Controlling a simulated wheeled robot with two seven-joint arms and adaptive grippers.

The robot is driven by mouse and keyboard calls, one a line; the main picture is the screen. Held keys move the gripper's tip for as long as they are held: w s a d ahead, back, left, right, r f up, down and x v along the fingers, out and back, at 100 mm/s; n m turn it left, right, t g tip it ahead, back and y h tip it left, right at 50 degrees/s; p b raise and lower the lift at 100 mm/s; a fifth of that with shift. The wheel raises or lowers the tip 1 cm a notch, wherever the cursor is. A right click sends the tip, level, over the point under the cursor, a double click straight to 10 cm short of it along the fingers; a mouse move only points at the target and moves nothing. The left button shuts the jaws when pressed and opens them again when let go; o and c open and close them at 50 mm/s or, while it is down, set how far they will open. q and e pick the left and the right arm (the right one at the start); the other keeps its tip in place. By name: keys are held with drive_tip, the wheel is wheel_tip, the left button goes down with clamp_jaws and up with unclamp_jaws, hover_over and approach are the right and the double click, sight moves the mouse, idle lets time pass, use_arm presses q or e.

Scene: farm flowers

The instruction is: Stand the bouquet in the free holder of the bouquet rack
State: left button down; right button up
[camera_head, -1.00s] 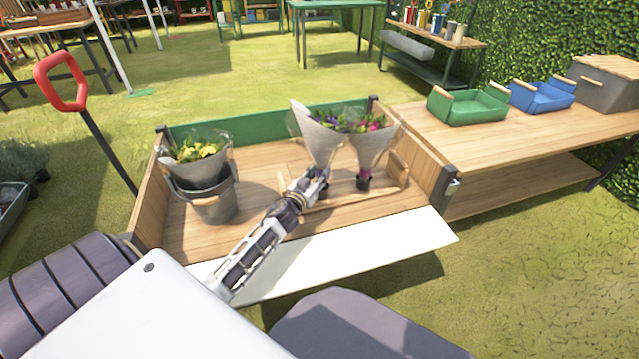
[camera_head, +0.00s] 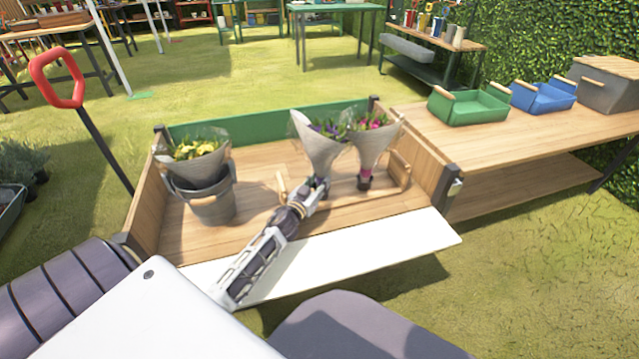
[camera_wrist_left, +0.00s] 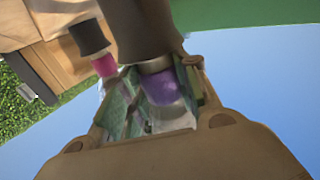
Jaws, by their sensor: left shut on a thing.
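A bouquet in a grey cone wrap with purple flowers (camera_head: 318,146) stands nearly upright over the left part of the wooden bouquet rack (camera_head: 402,168). My left gripper (camera_head: 321,187) is shut on its narrow lower end. In the left wrist view the fingers (camera_wrist_left: 160,100) close around its purple band (camera_wrist_left: 163,87), with a dark cylinder right against it; I cannot tell how deep the end sits in a holder. A second bouquet with pink flowers (camera_head: 372,142) stands in the right holder; its pink band (camera_wrist_left: 104,66) also shows in the left wrist view. My right gripper is not in view.
A grey bucket (camera_head: 212,205) with a yellow bouquet (camera_head: 196,152) stands left in the wooden cart bed, beside bare boards. A green end panel (camera_head: 250,124) closes the back. A table (camera_head: 540,135) with green and blue crates is at the right.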

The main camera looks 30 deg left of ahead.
use_arm(q)
drive_tip(key=shift+f, duration=0.1)
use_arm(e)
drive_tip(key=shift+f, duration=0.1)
use_arm(q)
drive_tip(key=c, duration=1.5)
unclamp_jaws()
drive_tip(key=shift+f, duration=0.1)
drive_tip(key=o, duration=0.5)
drive_tip(key=shift+c, duration=0.2)
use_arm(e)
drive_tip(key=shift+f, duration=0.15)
use_arm(q)
drive_tip(key=shift+r, duration=0.25)
drive_tip(key=shift+s+d+p, duration=0.15)
drive_tip(key=shift+s+p, duration=0.5)
drive_tip(key=shift+s, duration=2.35)
drive_tip(key=shift+s+d+p, duration=0.1)
drive_tip(key=shift+s+p, duration=0.25)
drive_tip(key=shift+s, duration=0.4)
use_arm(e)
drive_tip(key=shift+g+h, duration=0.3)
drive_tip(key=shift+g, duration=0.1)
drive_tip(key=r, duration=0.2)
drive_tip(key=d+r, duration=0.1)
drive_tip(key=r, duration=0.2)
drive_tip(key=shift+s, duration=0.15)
